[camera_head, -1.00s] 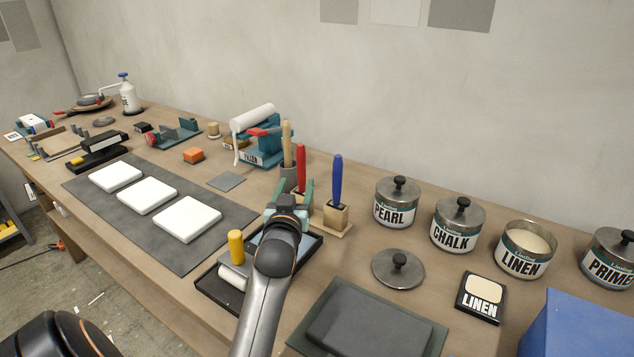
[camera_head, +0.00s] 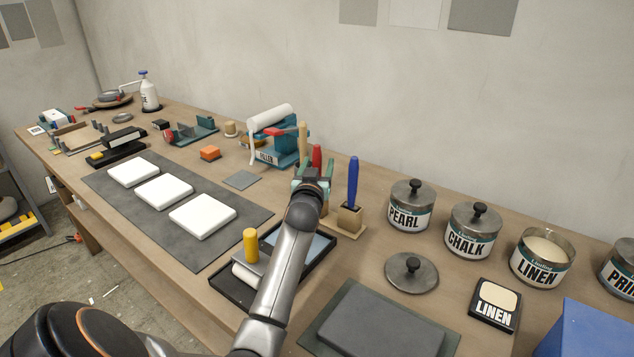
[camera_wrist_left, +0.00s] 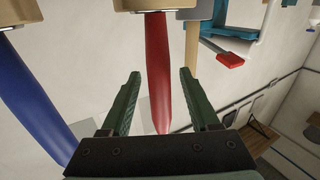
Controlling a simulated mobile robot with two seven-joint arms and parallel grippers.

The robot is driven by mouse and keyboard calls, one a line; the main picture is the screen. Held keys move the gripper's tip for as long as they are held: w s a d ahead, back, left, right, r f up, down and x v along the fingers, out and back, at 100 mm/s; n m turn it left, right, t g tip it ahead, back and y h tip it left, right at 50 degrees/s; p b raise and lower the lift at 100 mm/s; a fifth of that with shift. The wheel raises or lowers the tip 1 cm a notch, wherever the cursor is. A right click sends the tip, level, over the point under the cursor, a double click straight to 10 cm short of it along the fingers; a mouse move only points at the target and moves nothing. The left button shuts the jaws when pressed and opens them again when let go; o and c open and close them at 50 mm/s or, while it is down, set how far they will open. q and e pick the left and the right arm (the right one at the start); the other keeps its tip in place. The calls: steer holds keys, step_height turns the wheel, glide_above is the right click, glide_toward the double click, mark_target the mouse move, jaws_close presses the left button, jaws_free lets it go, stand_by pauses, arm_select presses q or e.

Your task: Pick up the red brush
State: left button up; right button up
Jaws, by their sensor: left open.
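The red brush (camera_head: 316,156) stands upright with its handle up, left of a blue brush (camera_head: 353,180). Its lower part is hidden behind my left gripper (camera_head: 312,181) in the head view. In the left wrist view the red handle (camera_wrist_left: 158,70) runs down the picture between the two green fingers of my left gripper (camera_wrist_left: 160,76). The fingers are apart, with a gap on both sides of the handle. The wooden block (camera_wrist_left: 152,4) at the handle's base shows at the top edge. My right gripper is not in view.
The blue brush (camera_wrist_left: 35,95) is close beside the fingers in the left wrist view. A wooden-handled tool (camera_head: 303,138) stands just behind the red brush. Paint cans (camera_head: 409,205) stand to the right. A black tray (camera_head: 225,284) lies in front.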

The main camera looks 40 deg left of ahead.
arm_select(q)
steer(key=shift+x, duration=0.85)
jaws_close()
